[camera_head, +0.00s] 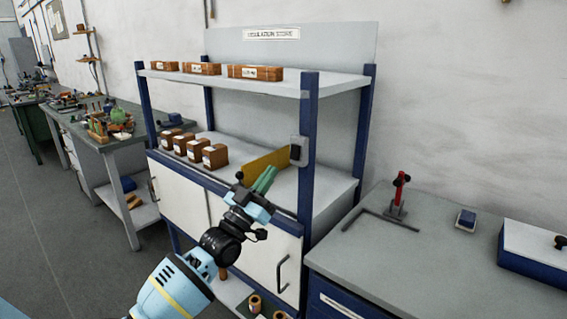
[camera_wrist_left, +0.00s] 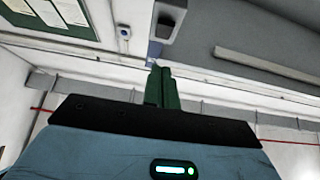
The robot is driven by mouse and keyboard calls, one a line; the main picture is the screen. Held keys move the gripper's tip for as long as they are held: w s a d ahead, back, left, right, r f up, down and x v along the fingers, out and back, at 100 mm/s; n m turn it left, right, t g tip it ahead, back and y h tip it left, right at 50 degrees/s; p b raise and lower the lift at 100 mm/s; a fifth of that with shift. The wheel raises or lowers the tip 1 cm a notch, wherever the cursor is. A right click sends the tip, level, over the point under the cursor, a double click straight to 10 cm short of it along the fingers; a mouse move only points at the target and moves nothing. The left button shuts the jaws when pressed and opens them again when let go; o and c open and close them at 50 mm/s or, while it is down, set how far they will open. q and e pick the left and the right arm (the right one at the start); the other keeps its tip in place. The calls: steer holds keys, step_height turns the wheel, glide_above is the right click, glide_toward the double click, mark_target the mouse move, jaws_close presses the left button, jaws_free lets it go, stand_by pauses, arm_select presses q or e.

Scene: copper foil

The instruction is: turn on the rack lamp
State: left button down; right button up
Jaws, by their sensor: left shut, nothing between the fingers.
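The rack (camera_head: 309,120) has blue posts, grey shelves and a back board with a sign reading "INSULATION STORE". A small grey switch box with a dark face (camera_head: 297,152) is on its right front post. No lit lamp is visible on the rack. My left gripper (camera_head: 266,178) has green fingers, in front of the middle shelf, left of and below the switch box, apart from it in the picture. In the left wrist view the fingers (camera_wrist_left: 162,86) are together and empty. A grey box with a dark face (camera_wrist_left: 167,22) shows beyond them; I cannot tell whether it is the switch box. My right gripper is out of view.
Small brown boxes (camera_head: 214,156) stand on the middle shelf, near a yellow panel (camera_head: 268,162). More boxes (camera_head: 255,73) are on the top shelf. A grey bench (camera_head: 400,255) with a red-handled tool (camera_head: 399,190) stands at right. Open floor (camera_head: 60,240) lies at left.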

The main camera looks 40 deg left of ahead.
mark_target(294, 152)
arm_select(q)
steer(key=shift+w+d+r, duration=0.1)
steer(key=shift+w+r, duration=0.05)
steer(key=shift+w, duration=0.9)
steer(key=shift+w+d+r, duration=0.1)
steer(key=shift+w+r, duration=0.05)
steer(key=shift+w, duration=0.95)
steer(key=shift+w+d+r, duration=0.1)
steer(key=shift+w+r, duration=0.05)
steer(key=shift+w, duration=0.9)
